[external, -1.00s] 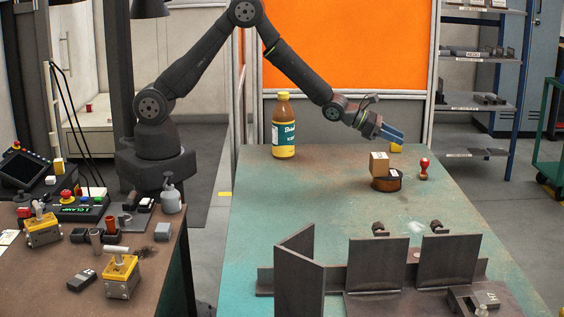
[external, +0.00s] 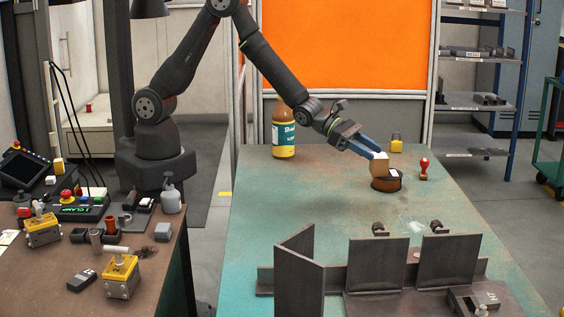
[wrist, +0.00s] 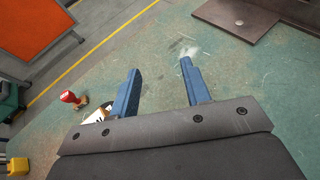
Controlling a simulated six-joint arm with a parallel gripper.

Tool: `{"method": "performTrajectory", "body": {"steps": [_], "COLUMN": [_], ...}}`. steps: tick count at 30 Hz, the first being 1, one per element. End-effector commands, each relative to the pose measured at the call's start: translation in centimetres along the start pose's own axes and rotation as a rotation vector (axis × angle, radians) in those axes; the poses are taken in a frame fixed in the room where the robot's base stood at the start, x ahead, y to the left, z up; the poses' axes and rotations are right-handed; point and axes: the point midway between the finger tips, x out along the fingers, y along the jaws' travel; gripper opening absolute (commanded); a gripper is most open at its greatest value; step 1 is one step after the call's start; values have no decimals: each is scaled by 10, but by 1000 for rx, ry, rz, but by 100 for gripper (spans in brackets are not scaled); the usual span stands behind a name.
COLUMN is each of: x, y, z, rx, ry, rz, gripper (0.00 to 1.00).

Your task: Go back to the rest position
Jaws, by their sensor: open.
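My gripper (external: 378,157) is open, its two blue fingers pointing down and to the right over the teal table (external: 330,190). In the wrist view the gap between the fingers of my gripper (wrist: 160,66) holds nothing, with bare table beyond.
A bottle with a yellow base (external: 284,140) stands left of my gripper, partly behind my arm. A red-topped stamp (external: 424,168) and a yellow padlock (external: 396,142) stand near the block. Upright steel plates (external: 377,265) fill the table's front. The table's left-middle is clear.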

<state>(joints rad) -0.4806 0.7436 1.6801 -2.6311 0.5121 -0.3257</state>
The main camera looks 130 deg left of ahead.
Motion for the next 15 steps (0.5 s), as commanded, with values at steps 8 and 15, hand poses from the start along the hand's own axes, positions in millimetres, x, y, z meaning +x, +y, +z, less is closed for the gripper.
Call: {"method": "performTrajectory", "body": {"steps": [8, 15], "x": [-16, -32], "y": [-55, -101], "z": [0, -1], "rx": [37, 65], "ry": [-2, -3], "rz": [-92, -170], "gripper": [43, 43]}}
